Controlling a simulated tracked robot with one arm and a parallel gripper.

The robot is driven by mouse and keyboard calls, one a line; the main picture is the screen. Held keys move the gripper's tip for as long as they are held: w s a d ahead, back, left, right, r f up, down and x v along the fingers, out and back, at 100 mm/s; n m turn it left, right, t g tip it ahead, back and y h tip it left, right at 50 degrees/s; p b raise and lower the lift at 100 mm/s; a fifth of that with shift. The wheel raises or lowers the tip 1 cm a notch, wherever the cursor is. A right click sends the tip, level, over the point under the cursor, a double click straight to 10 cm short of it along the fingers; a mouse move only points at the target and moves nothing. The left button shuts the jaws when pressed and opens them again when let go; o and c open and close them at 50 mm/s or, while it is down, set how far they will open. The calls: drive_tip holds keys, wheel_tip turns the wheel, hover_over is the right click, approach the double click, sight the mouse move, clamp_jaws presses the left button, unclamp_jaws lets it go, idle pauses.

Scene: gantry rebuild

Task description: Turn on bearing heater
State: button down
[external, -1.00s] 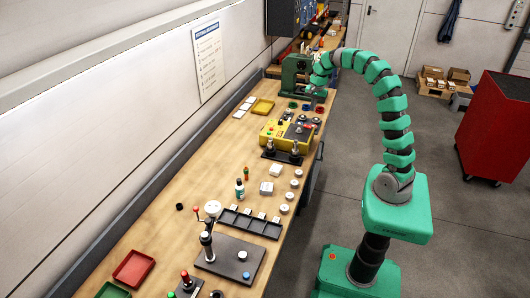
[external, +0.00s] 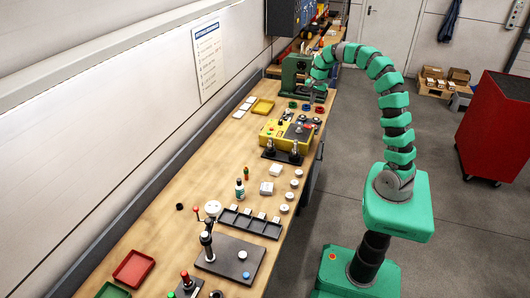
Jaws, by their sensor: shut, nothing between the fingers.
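A yellow unit (external: 272,131) with a dark top, small knobs and a red button (external: 309,127) stands on the bench, past the middle. It may be the bearing heater; I see no label that confirms it. My gripper (external: 312,102) hangs from the arched green arm at the far part of the bench, just beyond the yellow unit and beside a green machine (external: 292,76). It is shut and empty, and small in this view. I cannot tell whether its tips touch anything. The state of the unit's switches is too small to read.
A black stand with two upright posts (external: 282,155) is in front of the yellow unit. Small coloured rings (external: 292,105) lie near my gripper. A yellow tray (external: 262,106) is to the left. Nearer are a black compartment tray (external: 250,222) and a grey plate (external: 229,257) with a lever.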

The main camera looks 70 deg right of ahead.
sight(306, 126)
drive_tip(key=shift+w+f, duration=0.1)
drive_tip(key=shift+f, duration=0.05)
drive_tip(key=f+p, duration=0.1)
drive_tip(key=f, duration=0.3)
drive_tip(key=w+f+p, duration=0.1)
drive_tip(key=f, duration=0.4)
drive_tip(key=w+f, duration=0.1)
drive_tip(key=f, duration=0.3)
drive_tip(key=shift+f+p, duration=0.25)
drive_tip(key=shift+p, duration=0.15)
drive_tip(key=shift+f, duration=0.25)
drive_tip(key=shift+s, duration=0.25)
drive_tip(key=shift+s+r+b, duration=0.25)
drive_tip(key=shift+s+b, duration=0.1)
drive_tip(key=shift+s, duration=0.15)
